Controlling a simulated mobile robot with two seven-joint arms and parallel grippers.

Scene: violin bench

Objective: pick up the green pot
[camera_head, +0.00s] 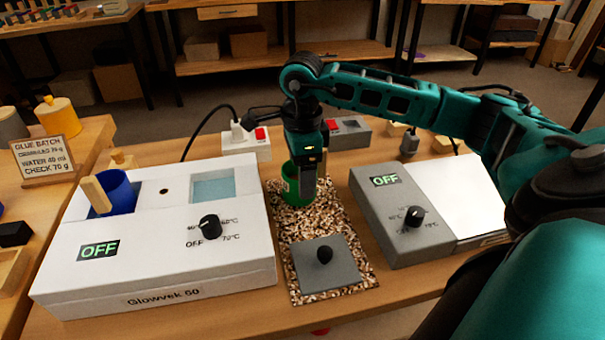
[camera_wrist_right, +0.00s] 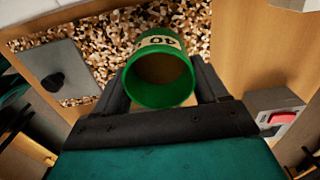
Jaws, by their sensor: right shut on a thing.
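The green pot (camera_head: 291,184) stands on the speckled mat (camera_head: 305,225) between the white and grey devices in the head view. My right gripper (camera_head: 308,186) comes down on it from above and is shut on it. In the right wrist view the green pot (camera_wrist_right: 160,78) sits between the two dark fingers of my right gripper (camera_wrist_right: 165,85), its open mouth facing the camera and a pale label on its side. I cannot tell whether its base touches the mat. My left gripper is not in view.
A grey square lid with a black knob (camera_head: 325,262) lies on the mat's near part. The white Glowvek box (camera_head: 150,262) holds a blue pot (camera_head: 118,190). The grey heater (camera_head: 390,225) reads OFF. Sockets (camera_head: 246,142) with cables stand behind.

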